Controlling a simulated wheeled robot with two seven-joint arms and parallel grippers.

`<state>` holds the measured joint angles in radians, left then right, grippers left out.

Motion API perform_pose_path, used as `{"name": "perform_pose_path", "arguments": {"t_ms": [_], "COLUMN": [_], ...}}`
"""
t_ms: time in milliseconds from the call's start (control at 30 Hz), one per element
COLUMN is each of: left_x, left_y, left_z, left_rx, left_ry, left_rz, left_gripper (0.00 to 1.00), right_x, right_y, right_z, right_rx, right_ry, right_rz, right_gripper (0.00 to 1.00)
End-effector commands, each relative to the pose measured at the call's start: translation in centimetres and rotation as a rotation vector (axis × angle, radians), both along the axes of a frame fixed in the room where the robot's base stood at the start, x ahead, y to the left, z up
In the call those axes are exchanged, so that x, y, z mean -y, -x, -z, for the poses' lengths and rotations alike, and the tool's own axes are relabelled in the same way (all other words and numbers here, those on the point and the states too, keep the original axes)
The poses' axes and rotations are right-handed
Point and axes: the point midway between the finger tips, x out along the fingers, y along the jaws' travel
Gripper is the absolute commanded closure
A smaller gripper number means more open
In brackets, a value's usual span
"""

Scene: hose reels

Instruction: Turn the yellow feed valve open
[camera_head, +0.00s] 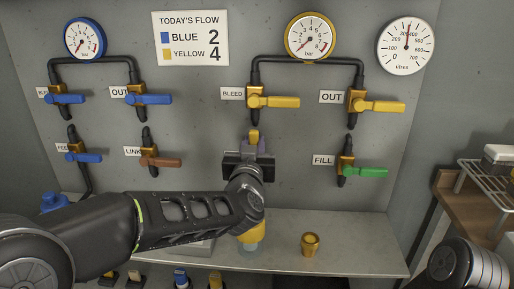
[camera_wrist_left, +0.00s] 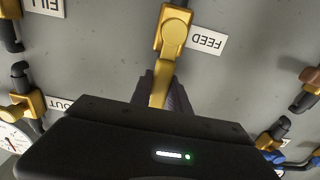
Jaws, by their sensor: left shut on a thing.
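The yellow feed valve (camera_wrist_left: 173,32) shows in the left wrist view, which is upside down, beside its FEED label (camera_wrist_left: 207,40). Its yellow handle (camera_wrist_left: 160,90) runs from the valve body in between my gripper's fingers. My left gripper (camera_wrist_left: 163,95) is shut on this handle. In the head view, a yellow end of the handle (camera_head: 254,135) shows just above my left gripper (camera_head: 258,147), and the handle looks upright. My gripper and wrist hide the valve body there. My right gripper is out of view.
Above are the yellow bleed valve (camera_head: 262,101) and yellow out valve (camera_head: 368,105), both handles pointing right. The green fill valve (camera_head: 358,171) is to the right, the brown link valve (camera_head: 150,160) to the left. A gold cup (camera_head: 310,244) stands on the shelf (camera_head: 365,253).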

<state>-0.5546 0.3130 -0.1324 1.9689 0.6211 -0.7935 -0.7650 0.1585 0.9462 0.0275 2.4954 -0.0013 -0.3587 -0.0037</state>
Motion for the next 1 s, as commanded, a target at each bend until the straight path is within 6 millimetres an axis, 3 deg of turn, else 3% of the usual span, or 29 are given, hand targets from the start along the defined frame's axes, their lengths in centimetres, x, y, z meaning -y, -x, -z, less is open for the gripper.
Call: {"name": "perform_pose_path", "arguments": {"t_ms": [400, 433, 700, 1000], "left_x": [-0.13, -0.13, -0.1, -0.08], "left_y": [0.0, 0.0, 0.0, 0.2], "left_z": [0.13, 0.14, 0.08, 0.02], "left_rx": [-0.003, -0.003, -0.002, -0.001], "left_ry": [0.013, 0.013, 0.011, 0.01], "left_rz": [-0.001, -0.001, -0.001, 0.0], "left_gripper": [1.0, 0.78, 0.56, 0.56], "right_x": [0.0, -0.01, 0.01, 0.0], "right_y": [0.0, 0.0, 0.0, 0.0], "right_z": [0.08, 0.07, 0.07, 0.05], "right_rx": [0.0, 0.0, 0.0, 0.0], "right_ry": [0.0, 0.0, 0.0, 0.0], "right_rz": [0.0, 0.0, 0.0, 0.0], "right_gripper": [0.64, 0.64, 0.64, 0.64]}}
